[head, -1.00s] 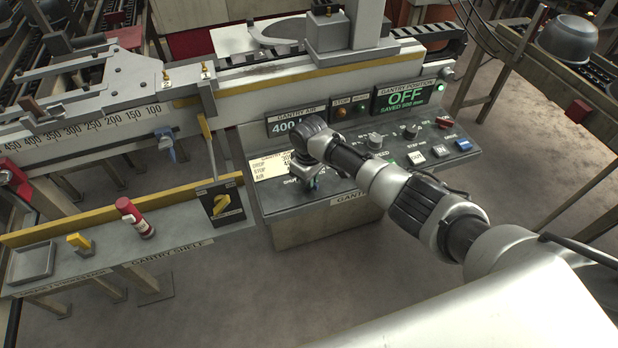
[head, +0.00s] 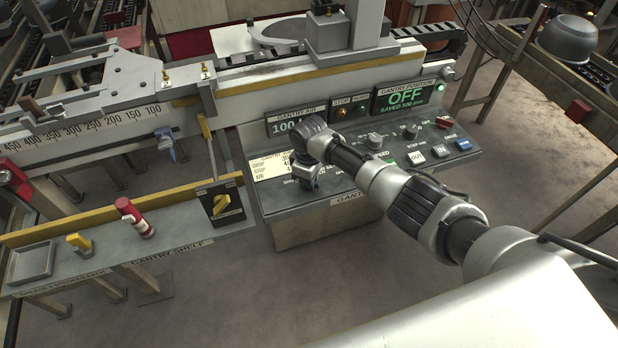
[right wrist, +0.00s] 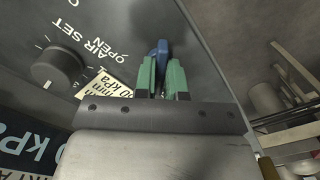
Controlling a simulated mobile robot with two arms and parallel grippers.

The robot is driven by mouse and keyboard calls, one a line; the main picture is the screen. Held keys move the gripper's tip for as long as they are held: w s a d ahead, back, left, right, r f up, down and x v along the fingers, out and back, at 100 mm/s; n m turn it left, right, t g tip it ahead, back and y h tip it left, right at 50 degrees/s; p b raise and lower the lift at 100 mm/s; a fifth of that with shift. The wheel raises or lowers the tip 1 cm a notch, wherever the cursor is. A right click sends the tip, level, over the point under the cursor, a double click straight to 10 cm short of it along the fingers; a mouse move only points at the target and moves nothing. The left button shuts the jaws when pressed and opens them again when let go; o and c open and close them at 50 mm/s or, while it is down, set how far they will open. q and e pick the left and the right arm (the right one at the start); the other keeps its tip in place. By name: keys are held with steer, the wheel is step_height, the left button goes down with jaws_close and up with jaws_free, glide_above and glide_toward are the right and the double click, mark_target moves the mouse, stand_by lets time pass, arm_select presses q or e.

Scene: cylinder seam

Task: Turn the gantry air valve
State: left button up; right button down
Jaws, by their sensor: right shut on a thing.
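The gantry air valve shows in the right wrist view as a blue handle (right wrist: 162,47) on the sloped grey console. My right gripper (right wrist: 161,72) is shut on it, its green fingers on either side. The word OPEN is printed beside it. In the head view my right gripper (head: 306,186) is at the console's left front, and my wrist hides the valve. The GANTRY AIR display (head: 288,127) reads about 100. My left gripper is not in view.
The AIR SET knob (right wrist: 58,66) is close to the valve. Other knobs and buttons fill the console (head: 335,205) to the right. The gantry shelf (head: 180,245) at left holds a red-and-white cylinder (head: 134,218), a yellow block (head: 79,243) and a black box with a yellow switch (head: 221,203).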

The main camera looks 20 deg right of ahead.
steer(key=c, duration=1.2)
jaws_free()
step_height(320, 180, up, 11)
steer(key=b, duration=0.1)
steer(key=shift+f, duration=0.15)
